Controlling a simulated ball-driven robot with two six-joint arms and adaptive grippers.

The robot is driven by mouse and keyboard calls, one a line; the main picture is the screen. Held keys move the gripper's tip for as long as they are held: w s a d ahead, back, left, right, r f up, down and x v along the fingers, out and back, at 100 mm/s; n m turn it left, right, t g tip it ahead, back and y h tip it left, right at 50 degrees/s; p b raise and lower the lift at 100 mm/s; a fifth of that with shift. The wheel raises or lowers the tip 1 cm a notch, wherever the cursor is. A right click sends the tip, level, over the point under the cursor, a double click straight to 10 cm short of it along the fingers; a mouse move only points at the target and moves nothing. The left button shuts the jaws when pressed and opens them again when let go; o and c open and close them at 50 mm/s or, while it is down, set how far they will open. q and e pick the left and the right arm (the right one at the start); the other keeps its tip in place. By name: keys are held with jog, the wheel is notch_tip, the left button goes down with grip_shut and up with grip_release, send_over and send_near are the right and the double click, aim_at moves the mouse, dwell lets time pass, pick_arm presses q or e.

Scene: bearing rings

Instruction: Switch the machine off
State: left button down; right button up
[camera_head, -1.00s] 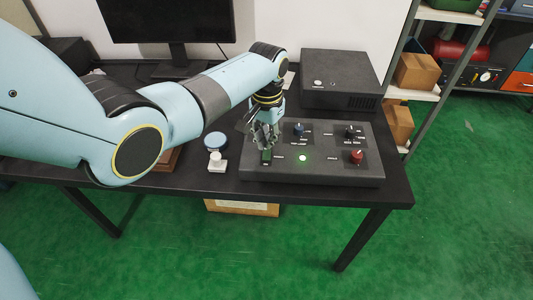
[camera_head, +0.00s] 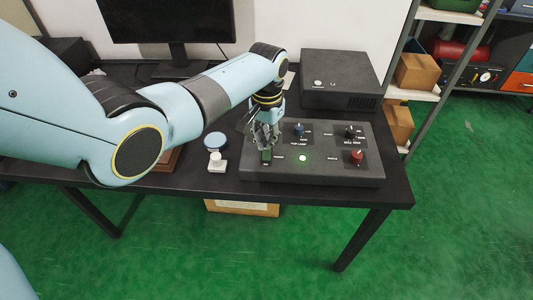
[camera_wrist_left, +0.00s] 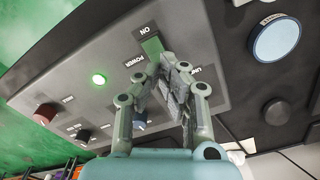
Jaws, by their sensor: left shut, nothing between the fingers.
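The machine's dark control panel (camera_head: 325,172) lies on the black table; it also shows in the wrist view (camera_wrist_left: 190,30). Its green power switch (camera_wrist_left: 152,46) sits by the labels "ON" and "POWER", and in the head view it is the small green piece (camera_head: 266,157) near the panel's front left. A round green lamp (camera_head: 303,158) is lit beside it, also in the wrist view (camera_wrist_left: 99,78). My left gripper (camera_head: 265,146) is shut and empty, its fingertips (camera_wrist_left: 160,66) right at the switch, partly covering it. I cannot tell whether they touch it. My right gripper is not in view.
A blue knob (camera_head: 299,130), a black knob (camera_head: 350,131) and a red knob (camera_head: 357,156) stand on the panel. A round blue-topped item (camera_head: 215,140) and a white piece (camera_head: 217,162) are left of it. A black box (camera_head: 340,80) and monitor (camera_head: 150,20) stand behind.

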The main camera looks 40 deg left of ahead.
aim_at(267, 151)
pick_arm(q)
jog(key=shift+f+b, duration=0.8)
jog(key=shift+f, duration=0.35)
dwell(0.4)
jog(key=shift+r, duration=0.1)
notch_tip(267, 151, up, 7)
jog(key=p, duration=0.8)
dwell(0.3)
